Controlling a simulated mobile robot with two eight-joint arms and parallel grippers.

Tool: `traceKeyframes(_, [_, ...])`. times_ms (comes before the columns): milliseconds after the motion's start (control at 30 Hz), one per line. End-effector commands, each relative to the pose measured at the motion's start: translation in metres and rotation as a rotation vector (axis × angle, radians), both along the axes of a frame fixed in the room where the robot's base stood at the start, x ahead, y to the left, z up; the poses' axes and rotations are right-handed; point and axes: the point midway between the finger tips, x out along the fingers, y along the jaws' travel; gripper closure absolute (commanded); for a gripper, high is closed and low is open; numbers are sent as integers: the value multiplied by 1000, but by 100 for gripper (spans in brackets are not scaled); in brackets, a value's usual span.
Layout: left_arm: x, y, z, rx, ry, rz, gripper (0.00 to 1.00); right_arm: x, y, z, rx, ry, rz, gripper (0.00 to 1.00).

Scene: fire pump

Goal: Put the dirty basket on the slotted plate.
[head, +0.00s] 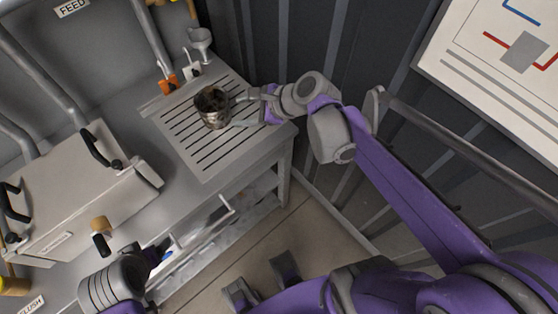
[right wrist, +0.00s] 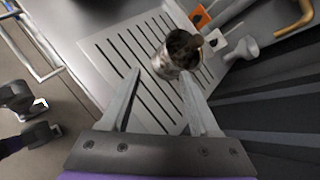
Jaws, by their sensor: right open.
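The dirty basket (head: 212,107), a small metal cup with dark brown matter inside, appears to stand upright on the slotted plate (head: 205,160), near its far part. My right gripper (head: 234,112) is open just to the right of the basket, fingers pointing at it. In the right wrist view, the basket (right wrist: 178,55) lies just beyond the fingertips (right wrist: 160,76), nearer the right finger; I cannot tell whether that finger touches it. The slotted plate (right wrist: 100,47) spreads below. My left arm comes in at the bottom left of the head view; its fingers are not clear.
An orange-tagged fitting (head: 168,84), a white-tagged fitting (head: 192,70) and a grey funnel (head: 200,42) stand behind the plate. A grey lidded box (head: 75,195) with black handles is to the left. A rail (head: 195,243) runs along the bench front. The plate's near part is bare.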

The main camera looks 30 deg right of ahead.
Motion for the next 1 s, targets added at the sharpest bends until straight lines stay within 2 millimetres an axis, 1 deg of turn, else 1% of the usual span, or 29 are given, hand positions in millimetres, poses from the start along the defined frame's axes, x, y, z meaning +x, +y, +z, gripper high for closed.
traceKeyframes(33, [0,0,0,0,0,0,17,-24,10,-12,-167,-36,141,38])
traceKeyframes(67, [0,0,0,0,0,0,17,-38,14,-19,-279,-61,236,38])
traceKeyframes(100, [0,0,0,0,0,0,17,-56,16,-30,-428,-96,371,38])
traceKeyframes(167, [0,0,0,0,0,0,17,-82,17,-44,-641,-145,580,38])
traceKeyframes(200, [0,0,0,0,0,0,17,-98,16,-52,-774,-176,720,38])
traceKeyframes(300, [0,0,0,0,0,0,17,-132,8,-70,-1059,-241,1049,38])
traceKeyframes(400, [0,0,0,0,0,0,17,-154,-1,-82,-1265,-284,1317,38])
traceKeyframes(500, [0,0,0,0,0,0,17,-167,-9,-88,-1389,-307,1495,38])
traceKeyframes(600, [0,0,0,0,0,0,17,-172,-13,-90,-1445,-317,1582,38])
traceKeyframes(900, [0,0,1,0,0,0,17,-172,-14,-90,-1458,-319,1599,38])
traceKeyframes(967, [1,0,6,0,-2,0,17,-171,-14,-84,-1459,-320,1597,38])
traceKeyframes(1000, [3,0,12,0,-5,0,17,-169,-14,-78,-1461,-321,1594,38])
